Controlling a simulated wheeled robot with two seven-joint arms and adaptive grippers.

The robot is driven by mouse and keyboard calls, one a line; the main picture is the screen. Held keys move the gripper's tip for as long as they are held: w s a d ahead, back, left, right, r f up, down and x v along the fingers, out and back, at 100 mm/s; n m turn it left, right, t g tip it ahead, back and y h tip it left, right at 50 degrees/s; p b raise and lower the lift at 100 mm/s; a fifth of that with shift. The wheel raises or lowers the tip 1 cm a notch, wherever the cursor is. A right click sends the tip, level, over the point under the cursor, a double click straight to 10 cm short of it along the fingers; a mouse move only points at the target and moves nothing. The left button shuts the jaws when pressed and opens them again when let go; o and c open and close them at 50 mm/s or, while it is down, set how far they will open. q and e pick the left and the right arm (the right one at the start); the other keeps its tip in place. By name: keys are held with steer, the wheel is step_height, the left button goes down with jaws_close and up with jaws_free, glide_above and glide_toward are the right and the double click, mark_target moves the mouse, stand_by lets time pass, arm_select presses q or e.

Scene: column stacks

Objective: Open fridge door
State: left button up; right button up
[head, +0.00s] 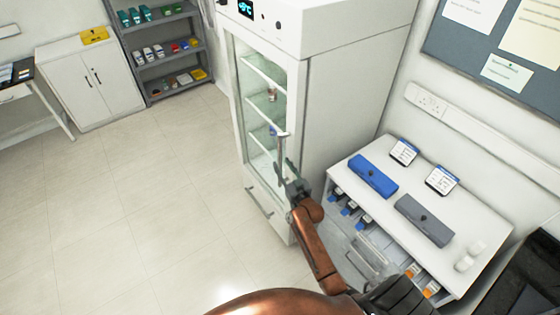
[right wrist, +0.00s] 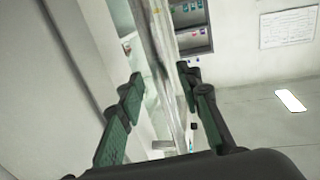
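The fridge (head: 345,95) is a tall white cabinet with a lit display at its top. Its glass door (head: 252,125) shows shelves with a few small items and looks closed. A vertical handle (head: 282,146) stands on the door's right side. My right gripper (head: 284,172) is at the lower part of this handle. In the right wrist view its two green-padded fingers (right wrist: 163,95) are apart, with an upright pale strip between them. I cannot tell whether either finger touches it. My left gripper is in neither view.
A white side table (head: 408,188) with a blue case (head: 373,176), a grey case (head: 424,220) and two small devices stands right of the fridge, close to my right arm. Shelves (head: 165,50) and a white cabinet (head: 88,80) stand at the back left. The floor left of the fridge is clear.

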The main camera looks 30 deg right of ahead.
mark_target(281, 162)
steer(key=shift+w+d, duration=0.15)
steer(key=shift+w, duration=0.65)
steer(key=shift+w+d, duration=0.1)
steer(key=shift+w, duration=0.65)
jaws_close()
